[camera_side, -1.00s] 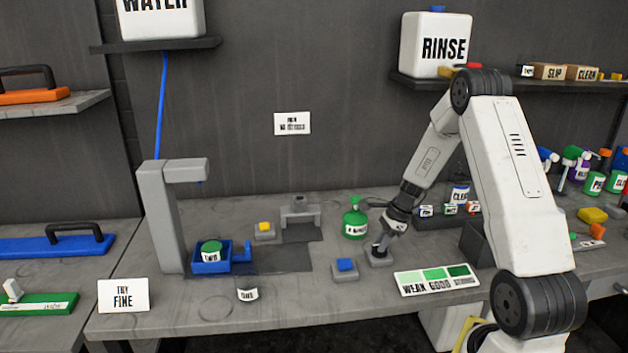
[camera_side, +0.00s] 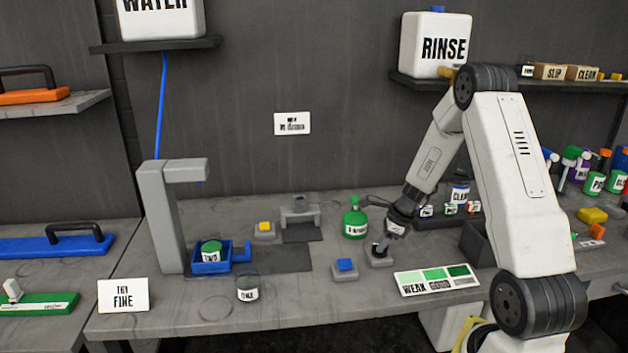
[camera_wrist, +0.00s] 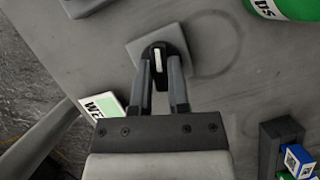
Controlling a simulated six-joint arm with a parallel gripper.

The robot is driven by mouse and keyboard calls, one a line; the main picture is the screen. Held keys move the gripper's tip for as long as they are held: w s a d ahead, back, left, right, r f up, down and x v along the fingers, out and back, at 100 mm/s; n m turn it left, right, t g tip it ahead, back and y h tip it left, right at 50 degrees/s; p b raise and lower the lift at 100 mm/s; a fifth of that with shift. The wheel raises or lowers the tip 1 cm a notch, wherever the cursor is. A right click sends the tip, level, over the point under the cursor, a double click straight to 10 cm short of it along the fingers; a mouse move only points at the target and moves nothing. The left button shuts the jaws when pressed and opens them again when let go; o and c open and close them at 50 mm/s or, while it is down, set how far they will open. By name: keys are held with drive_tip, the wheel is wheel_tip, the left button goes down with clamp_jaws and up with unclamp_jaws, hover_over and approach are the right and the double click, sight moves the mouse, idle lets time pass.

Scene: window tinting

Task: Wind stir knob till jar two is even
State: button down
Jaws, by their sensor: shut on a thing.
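The stir knob (camera_wrist: 158,58) is a black knob with a white mark, on a small grey base (camera_side: 380,259). My gripper (camera_side: 382,245) is shut on the knob from above; in the wrist view its two fingers (camera_wrist: 161,88) stand on either side of it. The white mark points roughly along the fingers. Jar two (camera_side: 211,251) has green contents and a label reading TWO. It sits in a blue holder (camera_side: 241,257) below the grey spout column. I cannot tell how even its contents are.
A blue button (camera_side: 345,265) and a yellow button (camera_side: 265,227) sit on small bases. A green bottle (camera_side: 355,220) stands behind the knob. A WEAK-GOOD-STRONG colour card (camera_side: 437,280) lies in front.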

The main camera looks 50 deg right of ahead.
drive_tip(key=c, duration=0.6)
unclamp_jaws()
drive_tip(key=shift+r, duration=0.15)
drive_tip(key=v, duration=0.7)
drive_tip(key=shift+s+r, duration=0.15)
drive_tip(key=shift+r, duration=0.05)
drive_tip(key=s+a+r+n+h, duration=0.1)
drive_tip(key=a+n, duration=1.3)
drive_tip(key=n, duration=0.1)
drive_tip(key=s+a+r+n+g+h, duration=0.1)
drive_tip(key=s+a+n, duration=0.1)
drive_tip(key=a+n, duration=1.2)
drive_tip(key=shift+s+a+n, duration=0.3)
drive_tip(key=shift+a+n, duration=0.05)
drive_tip(key=shift+n, duration=0.15)
